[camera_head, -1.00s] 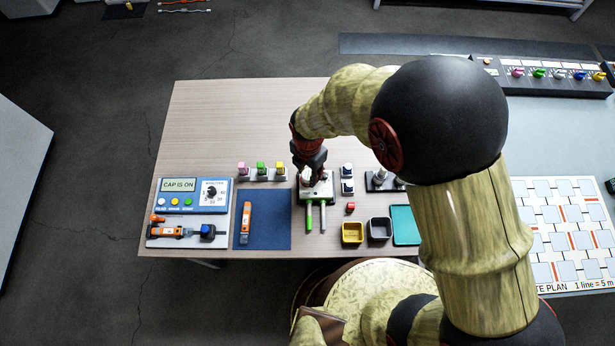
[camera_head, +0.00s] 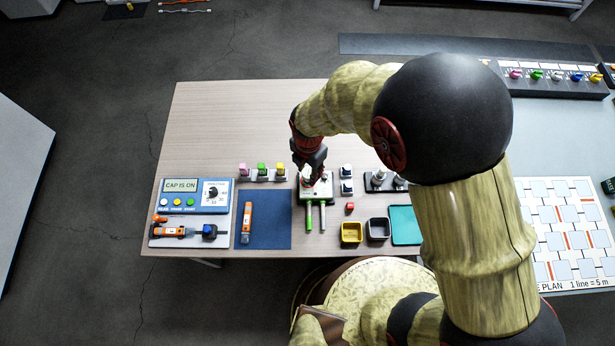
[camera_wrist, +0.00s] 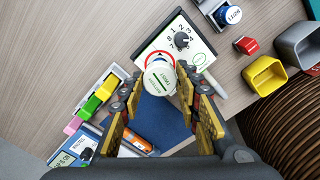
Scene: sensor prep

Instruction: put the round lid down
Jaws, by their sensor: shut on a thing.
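Behind the lid, a red-and-white ring (camera_wrist: 150,55) shows on a pale box with a dial (camera_wrist: 182,40). I cannot tell whether the lid touches the box. In the head view my gripper (camera_head: 312,172) is over this box (camera_head: 318,191), and the lid is mostly hidden.
A blue mat (camera_head: 268,232) with an orange tool (camera_head: 247,222) lies left. Yellow (camera_head: 351,232) and grey (camera_head: 378,229) bins and a red block (camera_head: 350,207) are right. The table's back (camera_head: 240,115) is clear.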

